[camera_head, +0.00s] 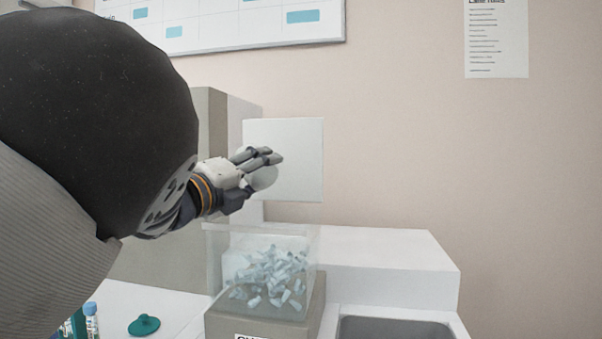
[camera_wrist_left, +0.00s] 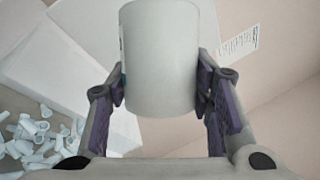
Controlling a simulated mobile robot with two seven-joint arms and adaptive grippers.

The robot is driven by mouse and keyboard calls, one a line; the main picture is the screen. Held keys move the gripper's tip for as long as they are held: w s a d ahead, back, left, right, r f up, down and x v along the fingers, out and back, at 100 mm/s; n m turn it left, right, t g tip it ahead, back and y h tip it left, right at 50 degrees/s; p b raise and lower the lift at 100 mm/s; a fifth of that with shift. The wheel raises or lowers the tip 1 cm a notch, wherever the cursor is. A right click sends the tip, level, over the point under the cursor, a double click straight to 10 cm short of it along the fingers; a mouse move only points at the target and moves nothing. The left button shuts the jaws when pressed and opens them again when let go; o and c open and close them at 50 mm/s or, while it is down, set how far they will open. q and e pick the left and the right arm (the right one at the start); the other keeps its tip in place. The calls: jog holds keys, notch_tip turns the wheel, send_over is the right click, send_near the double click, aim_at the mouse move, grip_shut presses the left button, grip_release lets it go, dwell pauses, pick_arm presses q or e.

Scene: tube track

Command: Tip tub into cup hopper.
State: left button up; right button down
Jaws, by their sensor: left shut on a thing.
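My left gripper (camera_head: 262,174) is shut on a white tub (camera_wrist_left: 160,60), which stands between its fingers in the left wrist view. The hopper sits on a grey base and holds many small pale blue-white cups (camera_head: 268,276). These cups also show at the lower left of the left wrist view (camera_wrist_left: 35,140). The tub's inside is hidden. My right gripper is not in view.
A white block (camera_head: 390,268) is right of the hopper, with a grey basin (camera_head: 395,328) in front. A teal lid (camera_head: 144,325) and capped tubes (camera_head: 92,322) are at lower left.

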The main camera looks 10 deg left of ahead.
pick_arm(q)
jog(key=shift+r, duration=2.05)
jog(key=n, duration=0.3)
jog(key=n+y, duration=0.1)
jog(key=shift+w+a+f+g, duration=0.1)
jog(key=shift+f+g, duration=0.25)
jog(key=shift+g, duration=0.05)
jog(key=n, duration=0.3)
jog(key=shift+f+g, duration=0.1)
jog(key=shift+g, duration=0.3)
jog(key=shift+f+n, duration=0.2)
jog(key=shift+n, duration=0.4)
